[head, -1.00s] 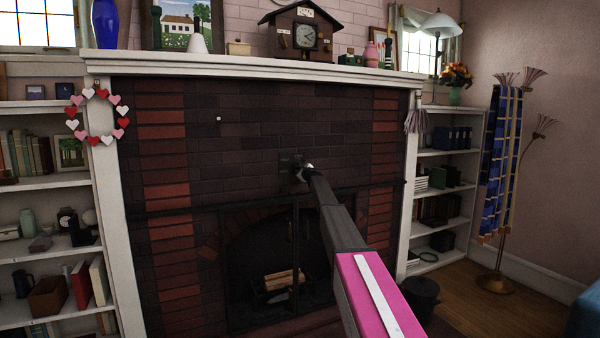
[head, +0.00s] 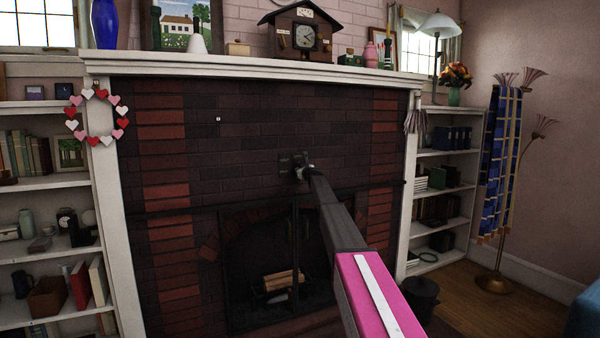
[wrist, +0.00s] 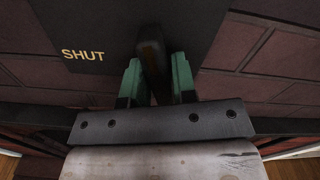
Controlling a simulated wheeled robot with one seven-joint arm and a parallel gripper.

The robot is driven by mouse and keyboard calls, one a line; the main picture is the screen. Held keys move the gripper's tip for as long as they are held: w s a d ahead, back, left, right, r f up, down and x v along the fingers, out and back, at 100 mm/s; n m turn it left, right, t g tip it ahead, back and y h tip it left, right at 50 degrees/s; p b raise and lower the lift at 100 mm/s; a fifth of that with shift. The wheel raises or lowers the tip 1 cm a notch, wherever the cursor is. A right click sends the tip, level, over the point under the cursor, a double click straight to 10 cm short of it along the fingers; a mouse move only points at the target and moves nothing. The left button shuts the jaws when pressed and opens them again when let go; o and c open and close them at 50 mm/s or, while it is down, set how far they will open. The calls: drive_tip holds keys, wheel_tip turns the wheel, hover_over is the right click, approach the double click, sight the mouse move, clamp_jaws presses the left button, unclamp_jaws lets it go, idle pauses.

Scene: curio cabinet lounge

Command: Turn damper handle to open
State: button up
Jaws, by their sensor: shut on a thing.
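The damper handle (wrist: 151,62) is a dark bar on a dark plate (wrist: 95,25) fixed to the brick chimney front. The plate bears the word SHUT to the left of the handle in the wrist view. The plate also shows in the head view (head: 287,163), small, above the firebox. My gripper (wrist: 155,75) has green fingers, one on each side of the handle, and is shut on it. In the head view my gripper (head: 305,173) is at the plate, and my arm hides part of the area. The rest of the plate's markings are out of view.
The firebox (head: 270,270) with logs lies below, behind dark-framed doors. A white mantel (head: 250,67) with a clock (head: 304,38) runs above. Bookshelves (head: 40,185) flank the left and right. A dark bucket (head: 420,297) stands at the hearth's right.

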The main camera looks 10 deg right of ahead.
drive_tip(key=shift+d+m, duration=0.15)
drive_tip(key=shift+m, duration=1.55)
drive_tip(key=o, duration=0.8)
drive_tip(key=v, duration=1)
drive_tip(key=shift+s+d, duration=0.15)
drive_tip(key=shift+s, duration=0.2)
